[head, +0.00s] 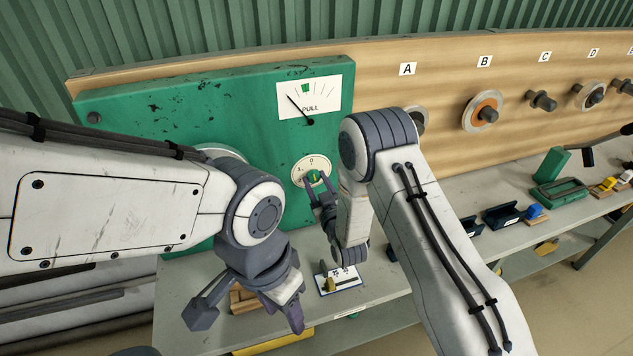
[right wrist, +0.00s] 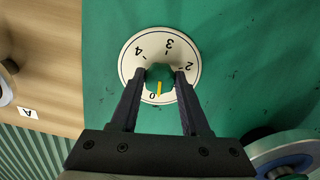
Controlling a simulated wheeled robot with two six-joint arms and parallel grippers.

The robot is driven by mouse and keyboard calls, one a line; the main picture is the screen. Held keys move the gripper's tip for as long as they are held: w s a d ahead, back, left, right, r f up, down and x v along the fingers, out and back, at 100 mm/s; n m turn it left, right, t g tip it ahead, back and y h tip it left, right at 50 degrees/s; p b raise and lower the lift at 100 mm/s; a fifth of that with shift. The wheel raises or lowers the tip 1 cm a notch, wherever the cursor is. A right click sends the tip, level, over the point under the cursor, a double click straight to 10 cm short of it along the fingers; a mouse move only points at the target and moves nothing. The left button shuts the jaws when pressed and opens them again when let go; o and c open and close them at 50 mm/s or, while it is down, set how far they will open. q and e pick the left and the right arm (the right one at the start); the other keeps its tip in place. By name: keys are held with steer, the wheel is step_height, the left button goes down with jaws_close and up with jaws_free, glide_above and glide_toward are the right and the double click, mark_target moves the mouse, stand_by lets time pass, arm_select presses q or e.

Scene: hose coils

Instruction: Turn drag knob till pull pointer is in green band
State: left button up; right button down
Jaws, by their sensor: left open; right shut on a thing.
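The pull gauge (head: 330,88) is a white plate on the green panel in the head view. Its black pointer leans up and left, with its tip left of the small green band (head: 306,88). The drag knob (head: 314,175) is green with a yellow mark on a white numbered dial (head: 300,168). In the right wrist view the knob (right wrist: 157,74) has its yellow mark close beside the 0. My right gripper (right wrist: 158,78) is shut on the knob, one finger each side, covering part of the dial. My left gripper (head: 248,318) is open and empty, low over the bench.
The green panel (head: 150,115) stands before a wooden board (head: 450,75) with lettered pegs; an orange ring (head: 483,110) hangs under B. A small white card (head: 339,280) with a yellow piece lies on the bench. Several small holders and blocks stand on the bench at right.

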steer(key=shift+f+n+b, duration=0.1)
steer(key=shift+n+b, duration=0.8)
steer(key=shift+b, duration=0.25)
steer(key=n+b, duration=0.8)
steer(key=n, duration=0.1)
steer(key=shift+b, duration=0.35)
steer(key=n+b, duration=0.2)
steer(key=n, duration=0.1)
steer(key=shift+b, duration=0.35)
steer(key=shift+r+n+b, duration=0.2)
steer(key=shift+n+b, duration=0.6)
steer(key=shift+n, duration=0.4)
steer(key=shift+c, duration=1.9)
jaws_free()
